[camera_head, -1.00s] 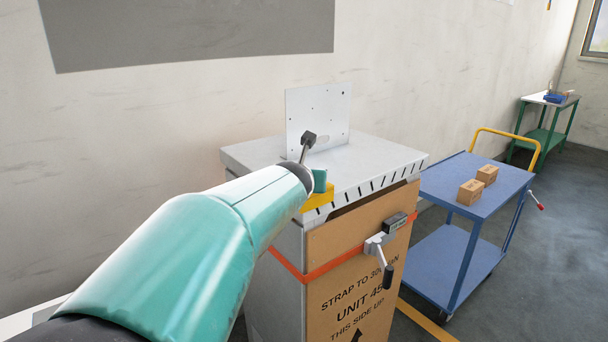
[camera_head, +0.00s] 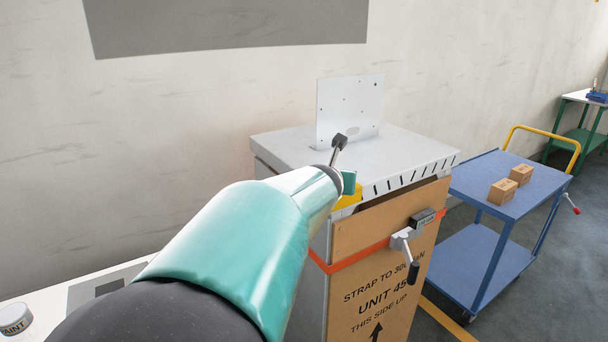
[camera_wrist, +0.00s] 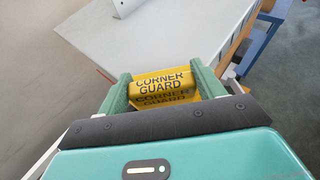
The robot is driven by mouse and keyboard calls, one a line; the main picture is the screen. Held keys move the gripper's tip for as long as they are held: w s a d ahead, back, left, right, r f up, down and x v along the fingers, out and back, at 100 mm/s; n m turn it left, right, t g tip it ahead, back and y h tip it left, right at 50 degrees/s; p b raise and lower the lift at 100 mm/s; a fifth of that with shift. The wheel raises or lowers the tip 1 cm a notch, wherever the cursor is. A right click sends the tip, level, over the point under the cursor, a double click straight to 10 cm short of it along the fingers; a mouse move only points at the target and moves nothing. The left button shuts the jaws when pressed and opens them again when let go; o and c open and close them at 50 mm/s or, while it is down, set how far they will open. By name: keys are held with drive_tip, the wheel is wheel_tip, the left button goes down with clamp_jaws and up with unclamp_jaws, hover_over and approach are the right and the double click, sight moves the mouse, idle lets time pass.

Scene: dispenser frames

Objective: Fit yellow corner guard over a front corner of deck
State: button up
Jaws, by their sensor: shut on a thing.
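The yellow corner guard (camera_wrist: 160,86), printed CORNER GUARD, sits between the two green fingers of my gripper (camera_wrist: 163,90) in the wrist view. My gripper is shut on it. In the head view only a small part of the guard (camera_head: 350,197) shows beside my gripper (camera_head: 348,183); my arm hides the rest. The deck (camera_head: 405,153) is the light grey top of a cabinet, with dark slots along its front edge. The guard is at the deck's near front corner. I cannot tell whether it touches the deck. The deck also fills the upper wrist view (camera_wrist: 155,40).
A perforated upright plate (camera_head: 349,112) stands on the deck. A cardboard panel (camera_head: 375,290) with an orange strap (camera_head: 362,254) and a crank buckle (camera_head: 403,240) covers the cabinet front. A blue cart (camera_head: 535,185) with two small boxes stands at right. A paint can (camera_head: 14,319) is at lower left.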

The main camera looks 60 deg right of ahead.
drive_tip(key=shift+f, duration=0.1)
drive_tip(key=o, duration=1)
drive_tip(key=shift+o, duration=0.2)
drive_tip(key=v, duration=1.3)
drive_tip(key=shift+a+r, duration=0.25)
drive_tip(key=shift+a, duration=0.05)
drive_tip(key=shift+s, duration=0.1)
